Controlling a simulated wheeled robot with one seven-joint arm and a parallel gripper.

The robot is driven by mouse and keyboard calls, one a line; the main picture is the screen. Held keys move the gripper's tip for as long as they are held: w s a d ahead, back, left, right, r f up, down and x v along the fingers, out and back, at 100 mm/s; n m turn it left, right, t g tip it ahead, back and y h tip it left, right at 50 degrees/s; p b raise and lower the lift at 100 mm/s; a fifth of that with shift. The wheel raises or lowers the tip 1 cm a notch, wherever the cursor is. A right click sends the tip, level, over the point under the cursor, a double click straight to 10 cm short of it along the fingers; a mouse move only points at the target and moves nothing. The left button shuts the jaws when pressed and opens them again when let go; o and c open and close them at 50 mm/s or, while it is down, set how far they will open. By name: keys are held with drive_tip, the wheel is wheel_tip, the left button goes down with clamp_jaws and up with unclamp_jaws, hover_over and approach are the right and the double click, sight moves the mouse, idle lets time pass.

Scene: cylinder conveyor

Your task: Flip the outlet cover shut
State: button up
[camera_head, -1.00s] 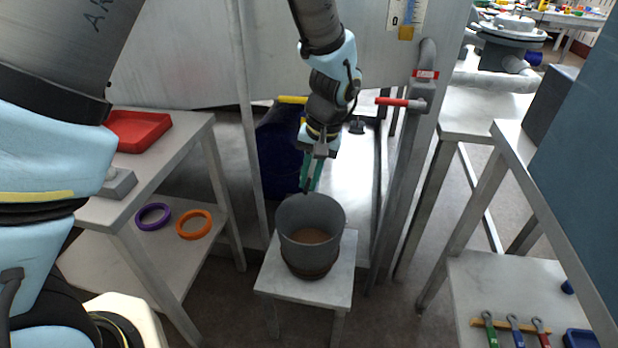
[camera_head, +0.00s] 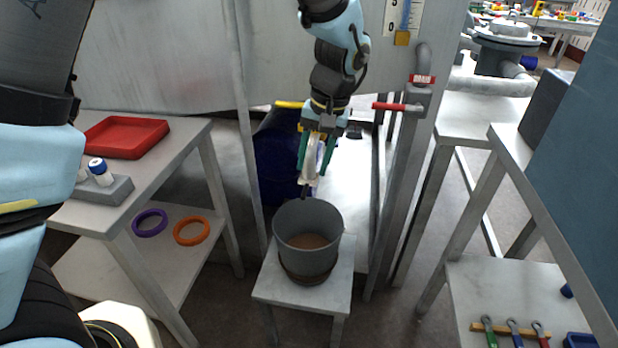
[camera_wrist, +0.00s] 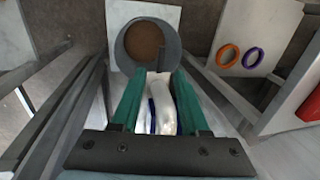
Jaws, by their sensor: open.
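My gripper (camera_head: 312,178) points down with its two green fingers apart, above the grey bucket (camera_head: 278,225). A pale curved piece (camera_head: 313,158), perhaps the outlet or its cover, shows between the fingers. It also shows in the wrist view (camera_wrist: 160,100), between my open fingers (camera_wrist: 159,76). I cannot tell whether the fingers touch it. A small dark tip (camera_head: 306,191) shows just below the fingers. I cannot make out a separate cover or its hinge clearly.
The bucket holds brown stuff and stands on a small stool (camera_head: 318,291). A red-handled valve pipe (camera_head: 392,106) stands close on the right. A blue drum (camera_head: 278,150) is behind. A left table holds a red tray (camera_head: 125,140) and a rack with a blue-capped vial (camera_head: 99,170).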

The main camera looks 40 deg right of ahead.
drive_tip(key=shift+s+d+r, duration=0.15)
drive_tip(key=shift+r, duration=1)
drive_tip(key=shift+s+d+r, duration=0.15)
drive_tip(key=shift+r, duration=0.95)
drive_tip(key=w+a+r+n+h+p, duration=0.1)
drive_tip(key=w+a+r+n+p, duration=0.1)
drive_tip(key=w+a, duration=0.55)
drive_tip(key=w+a+r+n+p, duration=0.15)
drive_tip(key=w+a, duration=0.25)
drive_tip(key=a, duration=0.6)
drive_tip(key=a+r+n+p, duration=0.1)
drive_tip(key=a+n+p, duration=0.1)
drive_tip(key=a, duration=0.9)
drive_tip(key=s+a+r+n+p, duration=0.1)
drive_tip(key=a+r+n+p, duration=0.1)
drive_tip(key=a, duration=1)
drive_tip(key=shift+r+h, duration=0.15)
drive_tip(key=shift+h, duration=0.25)
